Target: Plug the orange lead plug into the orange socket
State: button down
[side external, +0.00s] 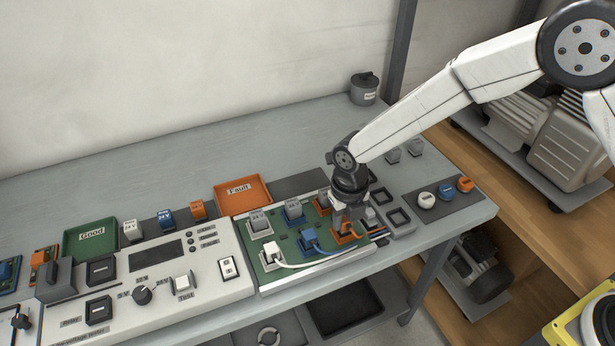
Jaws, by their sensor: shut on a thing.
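The green board (290,276) in its pale frame sits at the front of the bench. My gripper (347,218) points down over the board's right end, shut on the orange lead plug (347,228). An orange socket (345,239) shows right beneath and around the plug. I cannot tell whether the plug is seated in it or just above it. My gripper hides part of the plug and the board behind it.
A white plug (270,249) and a blue plug (308,235) stand on the board with their leads. Grey relays (258,220) stand behind them. The tester (160,284) is at left. The green Good tray (91,240) and orange Fault tray (241,192) lie behind.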

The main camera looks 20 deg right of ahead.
jog(key=shift+f, duration=0.4)
grip_release()
dwell(0.5)
jog(key=shift+r, duration=0.15)
jog(key=shift+r, duration=3.4)
jog(key=shift+d, duration=0.1)
